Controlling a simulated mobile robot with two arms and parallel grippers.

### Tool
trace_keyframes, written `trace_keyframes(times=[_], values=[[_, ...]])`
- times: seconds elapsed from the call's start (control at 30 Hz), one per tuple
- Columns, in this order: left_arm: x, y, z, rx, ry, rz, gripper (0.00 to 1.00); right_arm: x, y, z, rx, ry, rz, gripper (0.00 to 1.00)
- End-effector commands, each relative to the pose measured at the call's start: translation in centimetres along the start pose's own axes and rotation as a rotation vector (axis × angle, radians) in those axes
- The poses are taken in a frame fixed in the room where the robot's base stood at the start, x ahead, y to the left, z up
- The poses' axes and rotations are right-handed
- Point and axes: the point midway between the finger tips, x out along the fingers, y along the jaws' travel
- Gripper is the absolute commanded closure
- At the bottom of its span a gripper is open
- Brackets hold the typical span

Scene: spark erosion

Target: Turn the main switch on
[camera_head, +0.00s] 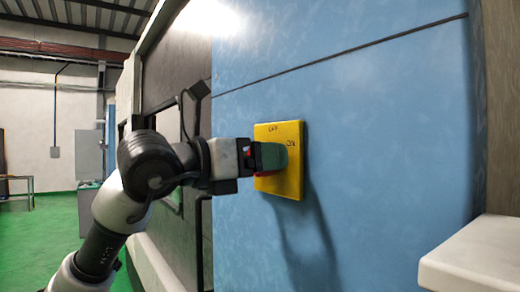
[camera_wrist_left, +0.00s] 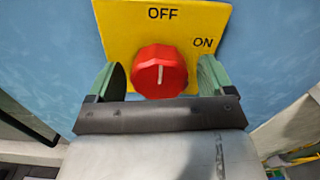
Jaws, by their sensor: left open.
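The main switch is a red knob (camera_wrist_left: 159,72) on a yellow plate (camera_head: 291,178) fixed to the blue machine panel. The plate is marked OFF at the top and ON at the upper right. In the left wrist view the knob's white mark points up, towards OFF. My left gripper (camera_wrist_left: 163,80) is open, with one green finger on each side of the knob; I cannot tell whether they touch it. In the head view the left gripper (camera_head: 270,157) covers most of the knob, and a little red shows below it. My right gripper is not in view.
The blue panel (camera_head: 390,120) is flat and clear around the plate. A white ledge (camera_head: 475,258) juts out at the lower right. Grey cabinets (camera_head: 90,155) stand at the far left on a green floor.

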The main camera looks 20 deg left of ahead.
Motion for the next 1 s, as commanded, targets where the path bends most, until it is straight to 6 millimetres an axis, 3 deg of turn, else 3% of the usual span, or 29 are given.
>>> trace_keyframes(times=[0.37,0.67,1.0], values=[[0.58,0.03,-0.05,0.001,0.000,0.001,0.19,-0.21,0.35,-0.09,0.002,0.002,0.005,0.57],[0.55,0.03,-0.04,0.000,0.000,0.001,0.65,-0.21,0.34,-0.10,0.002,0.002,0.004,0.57],[0.54,0.05,-0.13,0.047,0.000,0.001,0.67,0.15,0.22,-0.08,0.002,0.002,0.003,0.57]])
